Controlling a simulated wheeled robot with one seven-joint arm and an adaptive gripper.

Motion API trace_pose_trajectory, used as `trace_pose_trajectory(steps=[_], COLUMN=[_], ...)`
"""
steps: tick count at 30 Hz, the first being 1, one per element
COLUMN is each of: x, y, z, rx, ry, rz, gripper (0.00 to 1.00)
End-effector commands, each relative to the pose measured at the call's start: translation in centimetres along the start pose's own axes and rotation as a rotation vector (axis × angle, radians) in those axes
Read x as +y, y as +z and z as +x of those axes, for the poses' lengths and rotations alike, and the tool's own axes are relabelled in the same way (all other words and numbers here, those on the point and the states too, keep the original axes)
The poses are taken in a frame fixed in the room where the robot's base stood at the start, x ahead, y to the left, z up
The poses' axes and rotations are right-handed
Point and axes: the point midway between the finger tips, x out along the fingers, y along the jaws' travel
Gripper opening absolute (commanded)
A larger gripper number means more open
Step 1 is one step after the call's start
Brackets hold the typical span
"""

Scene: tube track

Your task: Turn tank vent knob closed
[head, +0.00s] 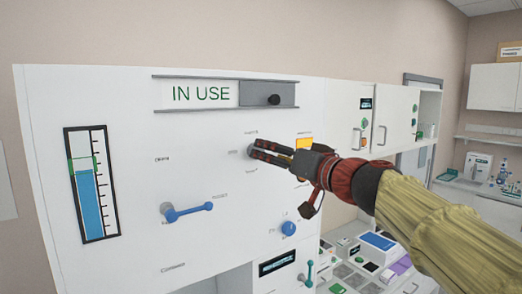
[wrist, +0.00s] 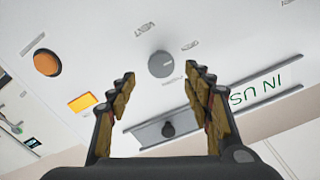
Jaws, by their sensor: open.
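The tank vent knob (wrist: 161,64) is a round grey knob on the white panel, beside printed VENT and OPEN labels in the wrist view. In the head view the knob (head: 249,151) shows only in part at my fingertips. My gripper (wrist: 160,76) is open. In the wrist view its two fingers point at the panel, one on each side of the knob, with nothing between them but the panel and knob behind. In the head view my gripper (head: 258,149) reaches in from the right, close to the panel. I cannot tell whether the fingertips touch the knob.
An IN USE sign (head: 200,94) with a grey slider (head: 267,95) sits above. A blue lever (head: 188,211), a blue knob (head: 289,228) and a level gauge (head: 91,184) are on the same panel. An orange button (wrist: 47,63) and yellow label (wrist: 82,102) are nearby.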

Motion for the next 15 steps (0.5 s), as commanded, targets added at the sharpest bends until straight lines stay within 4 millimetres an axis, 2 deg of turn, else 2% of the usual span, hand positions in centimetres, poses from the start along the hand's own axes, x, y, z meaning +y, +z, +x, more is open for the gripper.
trace_pose_trajectory(steps=[1,7,15], x=[-0.1,-0.1,-0.1], y=[0.0,0.0,0.0], z=[1.0,3.9,5.5], rx=[-0.004,-0.003,-0.001], ry=[-0.003,-0.002,-0.001], rz=[0.003,0.002,0.001], gripper=[0.51,0.51,0.51])
